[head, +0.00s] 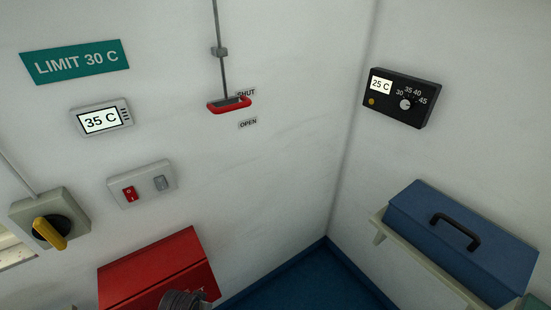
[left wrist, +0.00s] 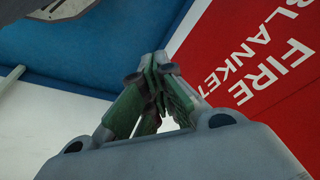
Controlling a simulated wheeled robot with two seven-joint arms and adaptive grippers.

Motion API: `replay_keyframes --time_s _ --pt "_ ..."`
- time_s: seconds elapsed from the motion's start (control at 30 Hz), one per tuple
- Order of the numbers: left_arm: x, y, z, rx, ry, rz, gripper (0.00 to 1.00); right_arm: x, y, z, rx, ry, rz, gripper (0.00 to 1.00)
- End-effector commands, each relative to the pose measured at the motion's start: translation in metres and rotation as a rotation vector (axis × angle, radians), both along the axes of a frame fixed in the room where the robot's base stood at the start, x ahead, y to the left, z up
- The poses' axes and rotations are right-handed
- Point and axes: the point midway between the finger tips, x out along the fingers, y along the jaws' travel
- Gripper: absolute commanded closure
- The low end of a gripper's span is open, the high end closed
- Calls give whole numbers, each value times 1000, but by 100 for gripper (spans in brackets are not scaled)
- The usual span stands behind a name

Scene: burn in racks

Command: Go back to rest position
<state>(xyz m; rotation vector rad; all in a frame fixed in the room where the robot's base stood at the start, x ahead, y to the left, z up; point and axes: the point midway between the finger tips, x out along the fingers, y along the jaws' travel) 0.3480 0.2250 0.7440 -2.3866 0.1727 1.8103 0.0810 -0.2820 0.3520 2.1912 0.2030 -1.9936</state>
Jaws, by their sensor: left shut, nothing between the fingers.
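My left gripper (left wrist: 158,70) is in the left wrist view, with its green-sided fingers shut together and nothing between them. The red fire blanket box (left wrist: 262,50) is to the right of the fingers in that view; I cannot tell the distance between them. In the head view, a dark grey part of my arm shows at the bottom edge in front of the red box (head: 155,268). The fingers do not show there. My right gripper is in neither view.
On the left wall are a yellow-handled rotary switch (head: 48,230), a two-switch plate (head: 142,184), a 35 C display (head: 101,118) and a red pull handle (head: 229,105). On the right are a thermostat (head: 400,97) and a blue toolbox (head: 460,235) on a shelf (head: 440,268). Blue floor (head: 310,285) is clear.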

Motion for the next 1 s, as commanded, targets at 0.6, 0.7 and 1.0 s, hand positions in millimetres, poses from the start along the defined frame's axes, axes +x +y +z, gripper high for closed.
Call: replay_keyframes --time_s 0.6,0.7,1.0 --pt "-26 16 -185 22 49 -11 100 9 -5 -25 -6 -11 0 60" --pt "-34 20 -211 26 56 -13 100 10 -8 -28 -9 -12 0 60" --pt "-68 34 -287 37 78 -18 100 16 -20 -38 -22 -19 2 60"
